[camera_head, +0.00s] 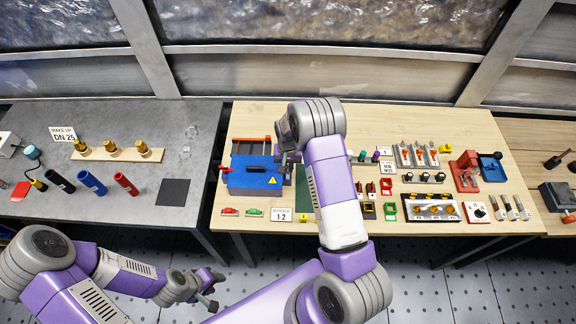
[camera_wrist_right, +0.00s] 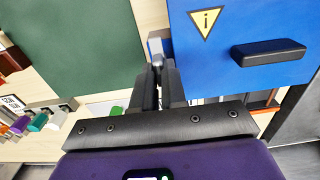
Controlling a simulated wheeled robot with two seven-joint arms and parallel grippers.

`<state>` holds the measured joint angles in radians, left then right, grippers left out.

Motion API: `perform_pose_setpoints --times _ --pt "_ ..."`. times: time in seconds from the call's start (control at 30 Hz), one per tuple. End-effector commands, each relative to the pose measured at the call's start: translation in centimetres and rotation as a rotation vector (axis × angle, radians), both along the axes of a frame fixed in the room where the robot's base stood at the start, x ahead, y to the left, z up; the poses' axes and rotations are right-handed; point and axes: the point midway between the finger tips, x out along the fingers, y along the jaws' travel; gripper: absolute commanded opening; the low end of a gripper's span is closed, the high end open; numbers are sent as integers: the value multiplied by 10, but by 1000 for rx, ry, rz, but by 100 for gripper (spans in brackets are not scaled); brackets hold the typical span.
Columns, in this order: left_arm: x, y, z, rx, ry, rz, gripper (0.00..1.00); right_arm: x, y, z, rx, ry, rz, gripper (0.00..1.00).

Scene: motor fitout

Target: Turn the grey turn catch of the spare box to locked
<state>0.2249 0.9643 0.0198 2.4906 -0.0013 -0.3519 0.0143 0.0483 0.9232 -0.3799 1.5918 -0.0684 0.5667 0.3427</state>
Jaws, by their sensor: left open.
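The spare box appears to be the blue box (camera_head: 252,178) on the wooden bench, with a yellow triangle label. In the right wrist view its blue face (camera_wrist_right: 215,70) fills the upper right, with a black handle (camera_wrist_right: 268,52). The grey turn catch (camera_wrist_right: 156,44) shows at the edge of the blue face. My right gripper (camera_wrist_right: 159,68) has its fingers close together at the catch and appears shut on it; the fingertips partly hide it, so its turn position is unclear. My left gripper (camera_head: 212,288) is open and away from the box, low in front of the benches.
A green panel (camera_wrist_right: 75,45) lies beside the blue box. Red and green connectors (camera_head: 253,212) and a small sign (camera_head: 281,215) lie in front of it. Several fittings and tools stand on the bench to the right. A grey bench (camera_head: 140,195) with coloured cylinders is at left.

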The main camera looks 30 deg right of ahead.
Motion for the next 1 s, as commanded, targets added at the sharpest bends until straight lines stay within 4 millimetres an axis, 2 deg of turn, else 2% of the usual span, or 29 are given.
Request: perform_pose_setpoints --times 0.47,0.67,1.0 --pt "0 0 -3 0 0 0 43 0 0 0 0 0 -42 0" --pt "0 0 -11 0 0 0 43 0 1 -1 0 0 -154 0" --pt "0 0 -24 0 0 0 43 0 0 0 0 0 -460 0"
